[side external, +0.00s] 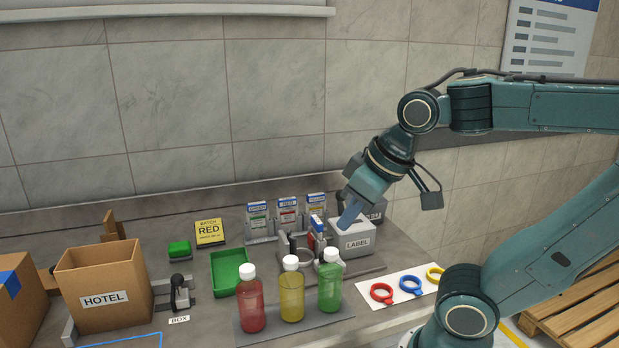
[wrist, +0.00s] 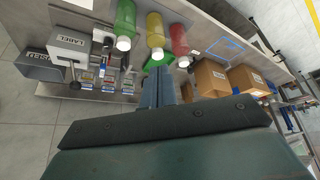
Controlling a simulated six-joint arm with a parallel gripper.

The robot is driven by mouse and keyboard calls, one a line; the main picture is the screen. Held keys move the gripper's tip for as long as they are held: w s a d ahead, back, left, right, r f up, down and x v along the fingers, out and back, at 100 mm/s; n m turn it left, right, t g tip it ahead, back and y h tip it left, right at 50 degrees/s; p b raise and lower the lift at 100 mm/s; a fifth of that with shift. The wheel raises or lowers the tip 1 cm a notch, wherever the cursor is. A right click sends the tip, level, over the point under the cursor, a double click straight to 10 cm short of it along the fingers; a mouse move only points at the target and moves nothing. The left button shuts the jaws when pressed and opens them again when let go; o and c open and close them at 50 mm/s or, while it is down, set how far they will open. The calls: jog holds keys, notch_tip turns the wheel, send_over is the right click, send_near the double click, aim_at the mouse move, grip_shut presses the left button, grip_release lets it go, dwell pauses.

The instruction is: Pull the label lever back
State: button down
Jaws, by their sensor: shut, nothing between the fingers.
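The grey box marked LABEL (side external: 357,241) stands on the bench right of centre. It also shows at the upper left of the wrist view (wrist: 85,45). A thin lever with a dark knob (wrist: 74,85) sticks out beside that box in the wrist view. I cannot make out the lever in the side view, where my arm covers part of the box. My gripper (side external: 346,222) is shut and empty, pointing down over the left part of the LABEL box in the picture. In the wrist view its fingertips (wrist: 159,72) are together, well right of the lever.
Red (side external: 251,303), yellow (side external: 291,292) and green (side external: 330,284) bottles with white caps stand in front. Coloured rings (side external: 410,284) lie on a white sheet at right. A green tray (side external: 226,270) and the HOTEL box (side external: 105,285) are at left. A dark bin (wrist: 40,65) adjoins the LABEL box.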

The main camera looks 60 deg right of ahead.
jog(key=w+d+f+m+g+h, duration=0.2)
jog(key=w+d+m+g+h, duration=0.4)
jog(key=w+d+m, duration=0.5)
jog(key=shift+w+d+g+h, duration=0.4)
jog(key=shift+w+d+g, duration=0.3)
jog(key=shift+w+d, duration=3.3)
jog(key=shift+w+a+f, duration=0.1)
jog(key=shift+w+a, duration=0.4)
jog(key=x, duration=0.3)
jog(key=s+x, duration=0.1)
jog(key=x, duration=0.6)
jog(key=shift+s+d, duration=0.35)
jog(key=shift+d, duration=0.15)
jog(key=shift+s+d, duration=0.6)
jog(key=shift+s, duration=0.25)
jog(key=shift+d, duration=0.1)
